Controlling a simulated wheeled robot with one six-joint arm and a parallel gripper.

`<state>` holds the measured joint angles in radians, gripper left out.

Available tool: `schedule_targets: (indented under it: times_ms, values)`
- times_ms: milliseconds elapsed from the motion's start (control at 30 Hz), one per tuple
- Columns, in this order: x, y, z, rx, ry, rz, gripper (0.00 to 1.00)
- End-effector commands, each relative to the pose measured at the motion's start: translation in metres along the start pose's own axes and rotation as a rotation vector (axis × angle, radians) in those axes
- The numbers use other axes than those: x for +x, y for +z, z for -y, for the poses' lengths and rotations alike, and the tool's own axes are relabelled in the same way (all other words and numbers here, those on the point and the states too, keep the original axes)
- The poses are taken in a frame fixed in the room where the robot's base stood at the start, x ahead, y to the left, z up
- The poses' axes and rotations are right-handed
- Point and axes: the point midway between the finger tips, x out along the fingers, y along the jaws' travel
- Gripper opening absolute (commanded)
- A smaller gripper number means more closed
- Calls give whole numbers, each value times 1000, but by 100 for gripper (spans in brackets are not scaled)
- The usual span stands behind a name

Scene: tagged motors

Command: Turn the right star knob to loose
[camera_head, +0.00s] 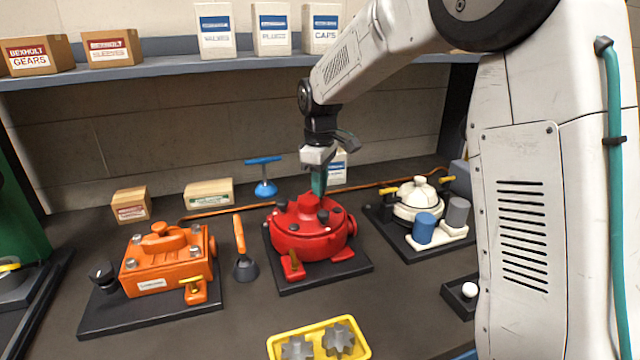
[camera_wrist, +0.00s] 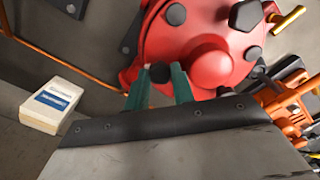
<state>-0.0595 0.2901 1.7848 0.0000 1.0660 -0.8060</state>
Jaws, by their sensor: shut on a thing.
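The red motor (camera_head: 322,240) sits on a dark base plate in the middle of the bench. My gripper (camera_head: 318,190) reaches down onto the far side of its round top, fingers pointing down. In the wrist view, the teal fingertips (camera_wrist: 162,84) are shut on a small dark knob (camera_wrist: 160,73) at the edge of the red housing (camera_wrist: 190,45). The knob's shape is partly hidden by the fingers, so I cannot tell its points. A larger dark many-sided knob (camera_wrist: 246,15) sits apart on the same housing.
A yellow tray (camera_head: 274,349) with grey star-shaped parts stands in front. An orange motor (camera_head: 160,262) is at left and a cream motor (camera_head: 418,195) at right. A blue-handled tool (camera_head: 264,188) and an orange-handled tool (camera_head: 240,235) stand nearby. A shelf (camera_head: 170,72) runs above.

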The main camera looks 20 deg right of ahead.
Motion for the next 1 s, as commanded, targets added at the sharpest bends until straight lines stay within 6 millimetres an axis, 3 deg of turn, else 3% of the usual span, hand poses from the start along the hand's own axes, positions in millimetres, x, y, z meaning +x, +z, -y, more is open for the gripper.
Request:
schedule_targets:
  times_ms: [1000]
  values:
    - [4, 2, 1, -927, -10, 4, 2]
